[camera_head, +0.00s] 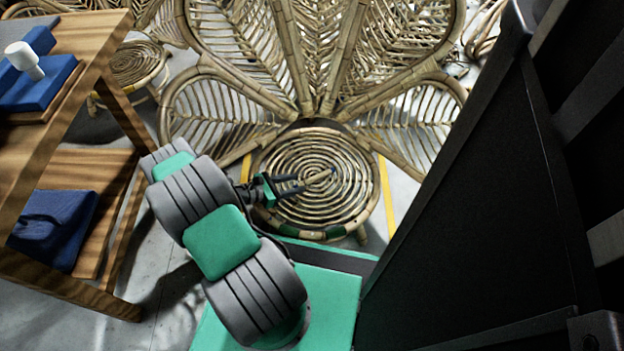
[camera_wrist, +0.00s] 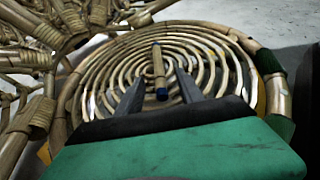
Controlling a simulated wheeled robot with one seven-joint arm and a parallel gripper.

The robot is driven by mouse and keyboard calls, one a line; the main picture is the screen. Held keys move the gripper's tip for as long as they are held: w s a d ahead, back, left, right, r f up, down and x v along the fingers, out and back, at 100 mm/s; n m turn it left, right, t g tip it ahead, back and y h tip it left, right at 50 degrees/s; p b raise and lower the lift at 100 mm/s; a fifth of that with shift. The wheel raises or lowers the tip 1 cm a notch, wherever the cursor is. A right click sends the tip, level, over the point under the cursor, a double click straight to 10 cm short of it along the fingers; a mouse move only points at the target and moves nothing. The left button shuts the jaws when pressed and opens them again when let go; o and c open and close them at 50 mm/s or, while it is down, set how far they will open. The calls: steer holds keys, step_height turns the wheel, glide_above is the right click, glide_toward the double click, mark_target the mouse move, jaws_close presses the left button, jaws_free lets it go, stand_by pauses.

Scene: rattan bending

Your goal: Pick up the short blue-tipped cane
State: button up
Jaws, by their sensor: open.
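My gripper (camera_head: 297,185) is open, reaching over the seat from the left. I cannot tell whether the fingers touch the cane.
A large fan-backed rattan chair back (camera_head: 320,60) rises behind the seat. A wooden bench (camera_head: 130,200) stands at left with blue blocks (camera_head: 45,90) and a dark blue cloth-like item (camera_head: 55,225). A tall black panel (camera_head: 470,220) fills the right. A second rattan stool (camera_head: 135,62) stands behind.

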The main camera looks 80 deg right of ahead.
mark_target(305, 181)
steer(key=b+x, duration=0.1)
steer(key=x, duration=0.1)
steer(key=b+x, duration=0.1)
steer(key=x, duration=0.1)
steer(key=shift+d+f, duration=0.15)
steer(key=shift+f, duration=0.3)
steer(key=shift+s+d, duration=0.15)
steer(key=shift+r, duration=0.1)
jaws_close()
